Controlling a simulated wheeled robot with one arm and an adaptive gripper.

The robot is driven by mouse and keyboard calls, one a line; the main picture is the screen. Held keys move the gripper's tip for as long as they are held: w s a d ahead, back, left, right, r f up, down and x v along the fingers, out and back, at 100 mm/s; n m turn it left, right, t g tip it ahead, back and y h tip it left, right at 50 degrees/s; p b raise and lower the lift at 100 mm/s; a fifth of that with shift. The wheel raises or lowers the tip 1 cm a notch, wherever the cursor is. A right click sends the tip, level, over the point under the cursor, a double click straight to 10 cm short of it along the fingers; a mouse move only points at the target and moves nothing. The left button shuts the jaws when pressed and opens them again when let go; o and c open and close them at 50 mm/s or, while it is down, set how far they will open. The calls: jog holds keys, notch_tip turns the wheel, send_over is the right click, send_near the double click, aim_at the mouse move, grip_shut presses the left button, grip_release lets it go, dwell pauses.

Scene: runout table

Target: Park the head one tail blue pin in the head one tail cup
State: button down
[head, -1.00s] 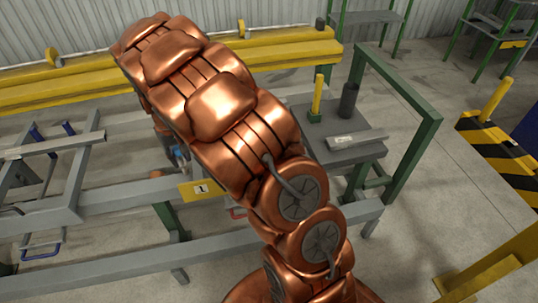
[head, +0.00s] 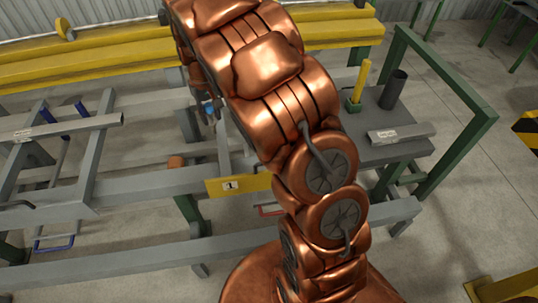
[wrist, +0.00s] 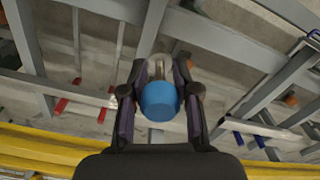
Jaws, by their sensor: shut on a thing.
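My gripper (wrist: 160,80) is shut on the blue pin (wrist: 159,101) in the wrist view. The pin has a round blue head toward the camera and a grey metal shank beyond it, between the fingers. In the head view, a small blue spot (head: 209,110) shows beside my copper arm and may be this pin; the arm hides most of the gripper there. A dark upright cylinder (head: 394,90), possibly the cup, stands on a grey side table (head: 398,152) at the right. I cannot read a label on it.
A yellow post (head: 362,80) in a green base and a grey bar (head: 398,134) with a label share the side table. A green frame (head: 465,150) stands at its right. A yellow plate marked 1 (head: 237,186) is on the grey rail. Yellow beams (head: 90,60) run behind.

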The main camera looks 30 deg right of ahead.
jog(key=s+d+f+m+b, duration=0.15)
jog(key=d+f+b, duration=0.25)
jog(key=d+b, duration=0.45)
jog(key=s+d+f+m+b, duration=0.1)
jog(key=s+d+f+b, duration=0.25)
jog(key=d+b, duration=0.5)
notch_tip(320, 180, down, 10)
jog(key=d+p, duration=0.1)
jog(key=shift+w+d+f, duration=0.15)
jog(key=shift+w+d, duration=0.1)
jog(key=shift+d, duration=0.1)
jog(key=shift+f, duration=0.65)
jog(key=c, duration=0.8)
grip_release()
jog(key=shift+c, duration=0.2)
jog(key=shift+r, duration=0.15)
notch_tip(320, 180, up, 13)
jog(key=p, duration=0.1)
